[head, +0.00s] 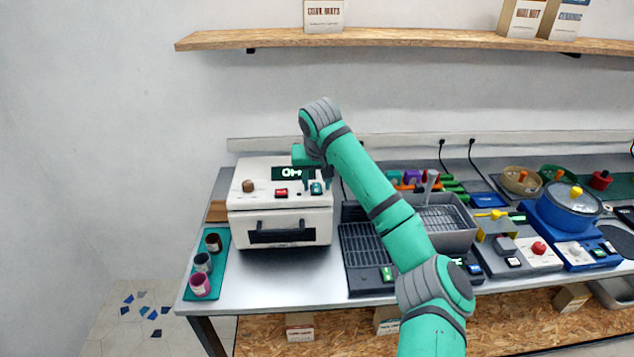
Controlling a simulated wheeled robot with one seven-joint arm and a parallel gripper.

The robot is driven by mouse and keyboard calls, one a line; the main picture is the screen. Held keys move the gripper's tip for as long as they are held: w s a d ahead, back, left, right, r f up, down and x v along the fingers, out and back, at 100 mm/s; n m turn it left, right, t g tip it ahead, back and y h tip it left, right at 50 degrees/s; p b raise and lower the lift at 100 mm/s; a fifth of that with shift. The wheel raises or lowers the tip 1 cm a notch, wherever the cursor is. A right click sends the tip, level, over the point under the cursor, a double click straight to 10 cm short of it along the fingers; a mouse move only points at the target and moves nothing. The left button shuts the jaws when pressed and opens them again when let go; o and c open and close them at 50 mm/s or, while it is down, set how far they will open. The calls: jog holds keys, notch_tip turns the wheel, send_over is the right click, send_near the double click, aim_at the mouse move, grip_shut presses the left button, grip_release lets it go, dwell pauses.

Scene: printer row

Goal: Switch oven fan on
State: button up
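The oven (279,218) is a white box with a black front handle, standing at the left of the steel table. Its sloped top panel carries a brown knob (248,186), a small red switch (281,193), a dark display (290,173) with light characters, and a small teal control (317,188) at the right. I cannot tell which control is the fan's. My gripper (316,183) points down over the right end of this panel, at the teal control. Its fingertips are small here, and I cannot tell whether they touch the control or how far apart they are.
Left of the oven, several small cups stand on a teal mat (216,283). Right of it are a dark rack (368,250), a grey basin (448,225) and a blue cooker with a pot (571,204). A wooden shelf (400,38) runs above. My arm crosses the table's middle.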

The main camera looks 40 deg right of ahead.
jog(key=c, duration=0.9)
jog(key=shift+w, duration=0.15)
grip_shut()
jog(key=shift+d+r+g, duration=0.1)
jog(key=shift+d+g, duration=0.15)
jog(key=shift+g, duration=0.05)
jog(key=shift+w+r+g+y, duration=0.1)
jog(key=shift+w+g+y, duration=0.25)
jog(key=shift+g+y, duration=0.45)
jog(key=shift+d+g, duration=0.15)
jog(key=shift+g, duration=0.45)
jog(key=shift+s+d+y, duration=0.1)
jog(key=shift+y, duration=0.2)
